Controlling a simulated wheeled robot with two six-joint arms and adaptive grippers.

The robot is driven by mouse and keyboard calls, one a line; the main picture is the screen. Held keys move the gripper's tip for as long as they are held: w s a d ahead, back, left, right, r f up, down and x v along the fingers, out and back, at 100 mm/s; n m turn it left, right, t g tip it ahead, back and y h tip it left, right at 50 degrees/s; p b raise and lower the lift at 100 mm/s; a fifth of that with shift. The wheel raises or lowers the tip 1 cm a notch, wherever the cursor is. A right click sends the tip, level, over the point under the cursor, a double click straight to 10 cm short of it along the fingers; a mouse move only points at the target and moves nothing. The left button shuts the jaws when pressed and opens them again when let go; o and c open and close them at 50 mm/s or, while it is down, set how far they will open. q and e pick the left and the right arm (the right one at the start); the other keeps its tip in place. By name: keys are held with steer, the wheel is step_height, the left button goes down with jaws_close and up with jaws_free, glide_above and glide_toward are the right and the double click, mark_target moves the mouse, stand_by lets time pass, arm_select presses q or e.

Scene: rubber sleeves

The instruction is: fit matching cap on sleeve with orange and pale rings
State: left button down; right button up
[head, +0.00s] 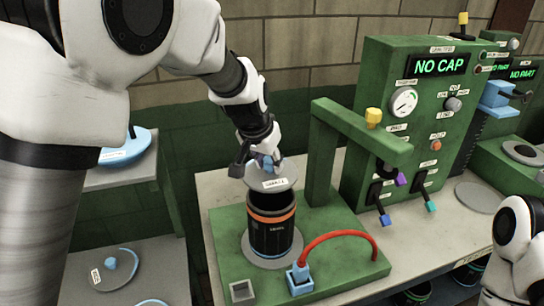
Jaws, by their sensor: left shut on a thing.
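The black sleeve (272,236) stands upright on a round grey plate (293,252) on the green fixture. It has an orange ring near the top and a pale ring below it; its dark open mouth shows. A flat grey cap (285,183) with a blue knob and a small white label is over the sleeve's mouth, overlapping its back rim in the picture. I see no clear seating; the exact gap is hard to tell. My left gripper (262,165) is shut on the cap's blue knob from above. My right gripper is not in view; only part of that arm shows at the lower right.
The green arch (322,150) stands right of the sleeve. A red hose (340,235) runs to a blue block (299,278) in front. The tester display (440,66) reads "NO CAP". Other blue-knobbed caps (111,263) lie on shelves at left.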

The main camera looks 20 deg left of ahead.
mark_target(267, 172)
arm_select(q)
steer(key=shift+a+f, duration=0.1)
steer(key=shift+f, duration=0.6)
steer(key=w+f+b, duration=0.2)
steer(key=w+f, duration=0.1)
steer(key=shift+f, duration=0.1)
steer(key=shift+s+f, duration=0.1)
steer(key=shift+f, duration=0.1)
steer(key=shift+s+f+b, duration=0.2)
steer(key=shift+s+b, duration=0.5)
steer(key=shift+b, duration=0.05)
steer(key=shift+f, duration=0.3)
steer(key=shift+b+x, duration=0.7)
steer(key=shift+x, duration=0.15)
steer(key=c, duration=0.7)
jaws_free()
steer(key=shift+f, duration=0.2)
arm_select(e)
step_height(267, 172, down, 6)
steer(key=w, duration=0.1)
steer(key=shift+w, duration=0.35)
